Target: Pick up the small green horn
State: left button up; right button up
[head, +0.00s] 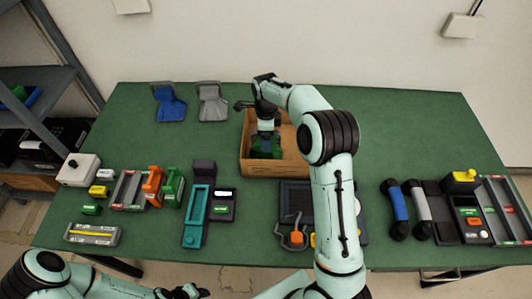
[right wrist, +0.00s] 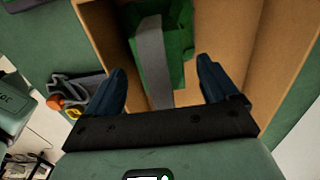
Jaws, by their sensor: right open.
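A green piece with a grey strip, which looks like the green horn (right wrist: 182,30), lies inside the open brown box (head: 275,170). In the head view it is mostly hidden by my right arm and gripper. My right gripper (right wrist: 165,82) is open, reaching down into the box, with its blue-black fingers on either side of the green piece in the picture. I cannot tell whether they touch it. My left gripper (head: 183,291) is low at the bottom edge, away from the box; its jaws are too small to read.
Phones, handsets and small blocks line the front, including a green handset (head: 173,187). The back right is clear.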

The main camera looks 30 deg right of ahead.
jog(key=shift+w+f, duration=0.1)
jog(key=shift+f, duration=0.3)
jog(key=shift+c, duration=0.3)
jog(key=c, duration=1.5)
grip_shut()
jog(key=shift+r, duration=0.1)
